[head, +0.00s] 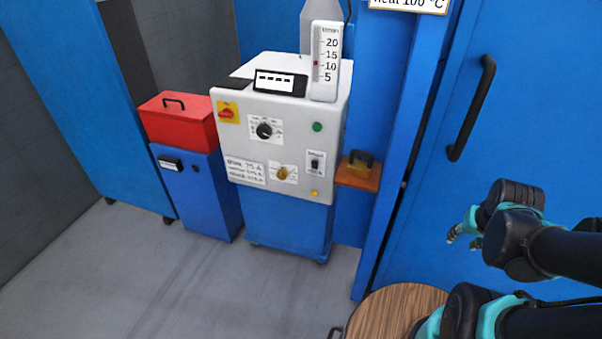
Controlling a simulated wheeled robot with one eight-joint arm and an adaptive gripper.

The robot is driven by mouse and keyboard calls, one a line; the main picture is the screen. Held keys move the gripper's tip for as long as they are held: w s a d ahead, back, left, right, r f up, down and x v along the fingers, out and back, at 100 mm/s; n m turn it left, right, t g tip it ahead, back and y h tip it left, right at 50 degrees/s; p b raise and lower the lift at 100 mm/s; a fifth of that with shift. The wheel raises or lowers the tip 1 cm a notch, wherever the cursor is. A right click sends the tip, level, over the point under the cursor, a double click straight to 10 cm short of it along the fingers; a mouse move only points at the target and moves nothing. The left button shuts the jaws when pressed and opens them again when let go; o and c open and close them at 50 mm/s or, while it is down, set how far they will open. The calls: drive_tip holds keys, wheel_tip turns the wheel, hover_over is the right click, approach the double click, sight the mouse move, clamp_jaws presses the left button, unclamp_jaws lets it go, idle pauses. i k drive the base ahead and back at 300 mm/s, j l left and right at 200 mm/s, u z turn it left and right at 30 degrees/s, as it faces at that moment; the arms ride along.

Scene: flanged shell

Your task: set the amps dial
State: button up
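A white control cabinet (235,148) on a blue base stands in the middle of the head view. Its front has a black round dial (264,130) on a white scale plate and, lower, a yellow knob (283,174) on another plate. The lettering is too small to tell which is the amps dial. A card (245,171) with handwritten lines sits at lower left of the panel. My gripper (463,235), with teal fingers and grey tips, is at the right, well apart from the cabinet. Its opening is too small and angled to judge.
The panel also has a red switch on yellow (227,113), a green button (317,127) and a toggle (315,163). A display (279,82) and a gauge (325,62) stand on top. A red toolbox (178,120) is left. A round wooden top (385,312) is nearby; the floor (190,285) is clear.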

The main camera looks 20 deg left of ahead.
sight(263, 130)
drive_tip(key=u, duration=1.45)
